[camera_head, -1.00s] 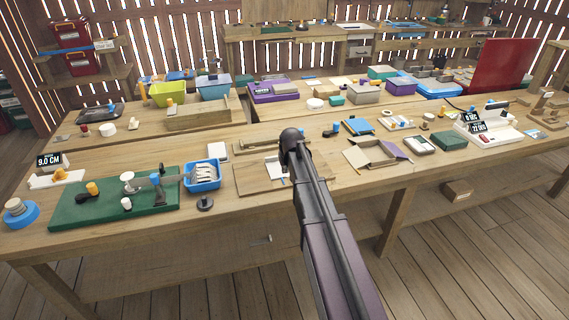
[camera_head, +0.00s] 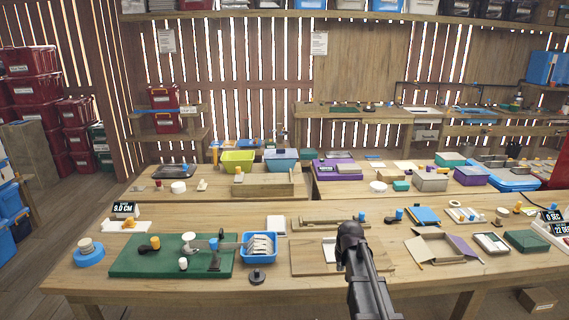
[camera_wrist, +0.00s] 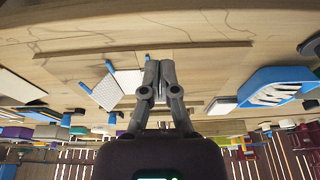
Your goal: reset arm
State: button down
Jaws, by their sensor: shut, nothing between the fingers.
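My gripper (camera_wrist: 160,72) shows in the wrist view with its two dark fingers together, shut and empty. The wrist view is upside down, with the workbench at the top and the slatted wall at the bottom. In the head view my arm rises from the bottom edge, right of centre, and hides part of a wooden board (camera_head: 312,258) on the near workbench (camera_head: 300,215). The fingers cannot be made out clearly in the head view.
A blue tray (camera_head: 258,248) of pale packets and a green mat (camera_head: 140,262) with tools stand left of my arm. An open cardboard box (camera_head: 440,249) lies to the right. Lidded bins, a lime one (camera_head: 238,161) and a purple one (camera_head: 336,171), stand behind. Red crates (camera_head: 36,90) are stacked far left.

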jog(key=s+a+r+g+p, duration=0.1)
jog(key=s+a, duration=0.1)
jog(key=s, duration=0.8)
jog(key=s+a+g+p, duration=0.1)
jog(key=s+a+g, duration=0.1)
jog(key=s, duration=0.8)
jog(key=shift+s+a+r, duration=0.35)
jog(key=shift+a+r, duration=0.05)
jog(key=shift+a, duration=0.35)
